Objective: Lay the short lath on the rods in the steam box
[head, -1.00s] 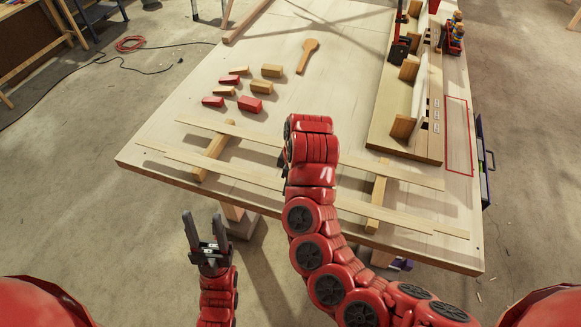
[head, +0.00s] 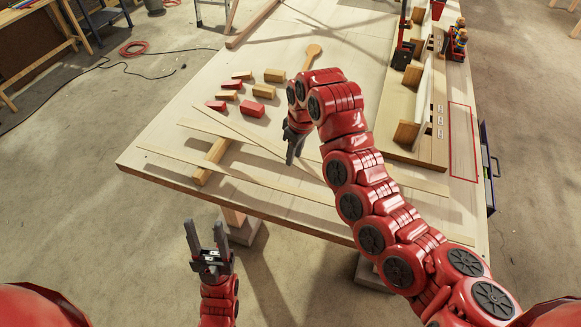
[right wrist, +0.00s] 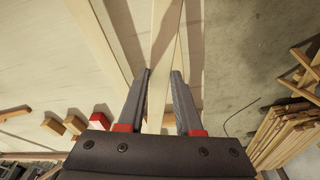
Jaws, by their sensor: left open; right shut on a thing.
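My right gripper (head: 291,160) is over the near part of the table, pointing down. In the right wrist view its jaws (right wrist: 160,90) are shut on a pale lath (right wrist: 157,105). In the head view this lath (head: 225,124) is raised and slants across the other laths; its far right end is hidden by my arm, so I cannot tell its length. Two other laths, a back one (head: 195,127) and a front one (head: 180,161), lie across a wooden bearer (head: 212,162). My left gripper (head: 204,228) is open and empty, off the table's front edge. I cannot make out the steam box.
Several red and tan blocks (head: 253,107) and a wooden mallet (head: 312,55) lie behind the laths. A long board with upright blocks and clamps (head: 407,132) is at right, beside a red outlined rectangle (head: 463,140).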

